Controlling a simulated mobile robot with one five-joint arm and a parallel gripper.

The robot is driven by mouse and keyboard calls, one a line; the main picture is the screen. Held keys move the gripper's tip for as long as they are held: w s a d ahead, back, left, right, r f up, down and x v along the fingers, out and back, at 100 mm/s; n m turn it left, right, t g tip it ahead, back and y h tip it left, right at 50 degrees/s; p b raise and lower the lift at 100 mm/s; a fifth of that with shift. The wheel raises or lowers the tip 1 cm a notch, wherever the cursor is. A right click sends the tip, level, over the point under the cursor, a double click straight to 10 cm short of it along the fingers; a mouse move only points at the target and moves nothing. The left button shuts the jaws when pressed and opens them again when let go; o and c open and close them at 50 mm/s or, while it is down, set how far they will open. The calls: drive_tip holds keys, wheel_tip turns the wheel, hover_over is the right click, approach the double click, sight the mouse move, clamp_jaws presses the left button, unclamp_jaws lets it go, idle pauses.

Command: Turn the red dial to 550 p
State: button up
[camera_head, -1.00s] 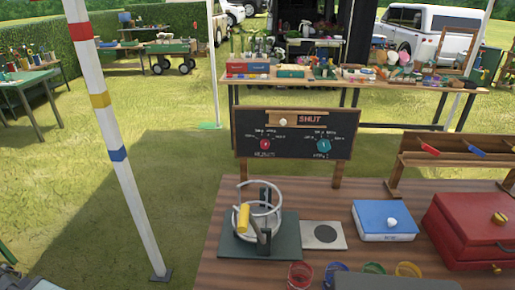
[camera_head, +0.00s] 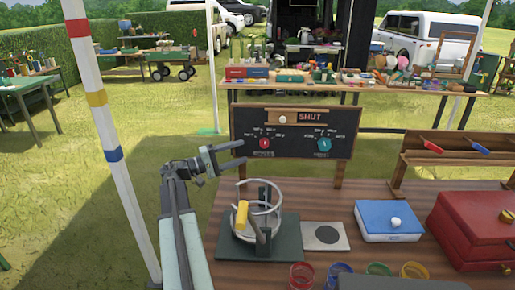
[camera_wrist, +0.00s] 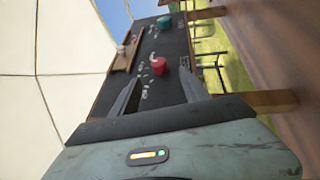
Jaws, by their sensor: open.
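The red dial (camera_head: 264,143) is on the left of a black board (camera_head: 292,113), with small white markings around it. The markings are too small to read surely. A teal dial (camera_head: 323,144) is on the board's right. My gripper (camera_head: 243,154) is open and empty, just left of the red dial in the head view. In the wrist view the board lies turned on its side. There the red dial (camera_wrist: 159,66) shows between the tips of my open gripper (camera_wrist: 160,73), apart from them, with the teal dial (camera_wrist: 164,22) beyond.
A wire ring stand with a yellow handle (camera_head: 242,214) stands on the table below my gripper. A blue box (camera_head: 388,221), a red case (camera_head: 478,228) and several coloured rings are to the right. A striped pole (camera_head: 105,125) stands left of my arm.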

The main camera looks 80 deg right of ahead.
sight(260, 145)
drive_tip(key=p+x, duration=0.1)
drive_tip(key=x, duration=0.7)
drive_tip(key=shift+w, duration=0.1)
clamp_jaws()
